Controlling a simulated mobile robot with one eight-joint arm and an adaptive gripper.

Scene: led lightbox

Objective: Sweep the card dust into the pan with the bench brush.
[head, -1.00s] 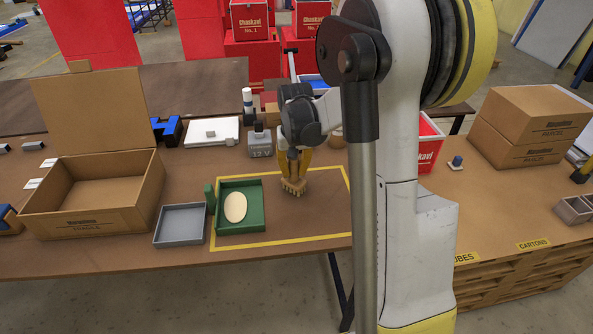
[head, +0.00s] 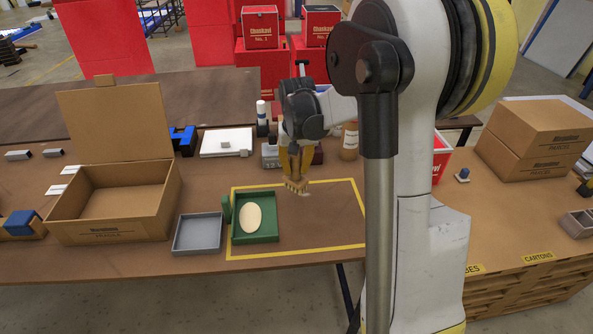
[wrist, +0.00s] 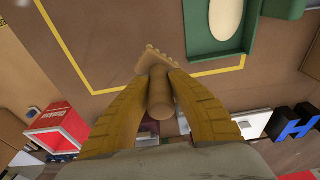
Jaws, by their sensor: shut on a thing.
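My gripper (head: 295,160) is shut on the handle of the tan bench brush (head: 297,186), which points bristles-down near the back yellow line, right of the pan. In the wrist view the brush handle (wrist: 160,92) lies between both yellow fingers. I cannot tell if the bristles touch the table. The green pan (head: 271,237) sits at the left of the yellow outline; its rim also shows in the wrist view (wrist: 190,50). A flat cream oval (head: 251,218) lies in the pan; I cannot tell if it is the card dust. I make out no separate dust.
A grey tray (head: 197,249) stands left of the pan, beside an open carton (head: 112,230). Bottles and a grey weight (head: 270,155) stand behind the yellow outline (head: 300,251). The outline's right part is bare.

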